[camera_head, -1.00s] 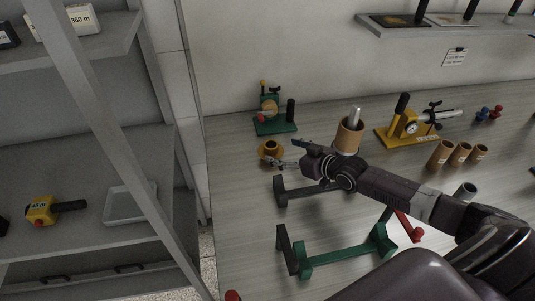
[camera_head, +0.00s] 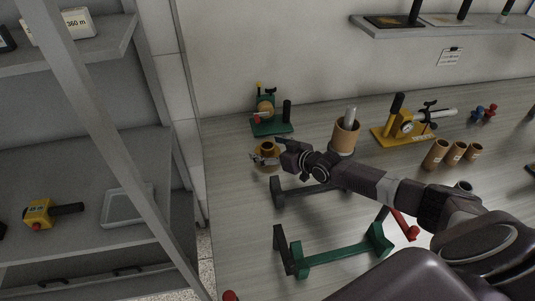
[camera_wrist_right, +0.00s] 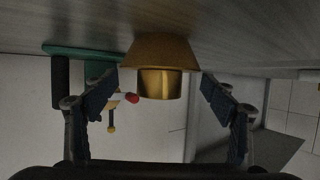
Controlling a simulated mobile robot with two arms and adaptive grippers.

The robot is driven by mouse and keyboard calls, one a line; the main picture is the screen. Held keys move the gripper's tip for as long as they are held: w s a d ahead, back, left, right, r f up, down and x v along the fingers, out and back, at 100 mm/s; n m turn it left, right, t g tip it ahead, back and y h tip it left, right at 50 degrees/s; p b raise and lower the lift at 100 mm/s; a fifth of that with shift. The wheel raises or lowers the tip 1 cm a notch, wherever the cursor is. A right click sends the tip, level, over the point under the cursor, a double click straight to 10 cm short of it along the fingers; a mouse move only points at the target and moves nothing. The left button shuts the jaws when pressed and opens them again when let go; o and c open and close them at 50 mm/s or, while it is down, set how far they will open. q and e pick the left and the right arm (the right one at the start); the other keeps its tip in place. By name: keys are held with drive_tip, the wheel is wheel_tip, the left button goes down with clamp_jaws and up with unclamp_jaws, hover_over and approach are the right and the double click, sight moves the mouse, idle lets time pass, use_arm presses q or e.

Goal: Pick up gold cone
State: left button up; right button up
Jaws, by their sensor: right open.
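The gold cone (camera_head: 268,147) stands on the bench, a small gold piece with a wide flange at its foot. In the right wrist view the gold cone (camera_wrist_right: 158,82) appears upside down, between my open fingers. My right gripper (camera_head: 272,154) is at the cone, its fingers on either side; in the wrist view (camera_wrist_right: 160,98) a gap shows between each finger and the cone's narrow part. Part of the cone is hidden by the fingers in the head view. My left gripper is not in view.
A green device (camera_head: 271,122) stands just behind the cone. A brown cylinder (camera_head: 344,137) and a yellow gauge device (camera_head: 404,128) stand to the right. A dark stand (camera_head: 279,197) and green stand (camera_head: 340,256) lie in front. A grey shelf unit (camera_head: 97,190) is at left.

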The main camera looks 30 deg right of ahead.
drive_tip(key=shift+c, duration=0.4)
drive_tip(key=shift+s+f, duration=0.15)
drive_tip(key=c, duration=2)
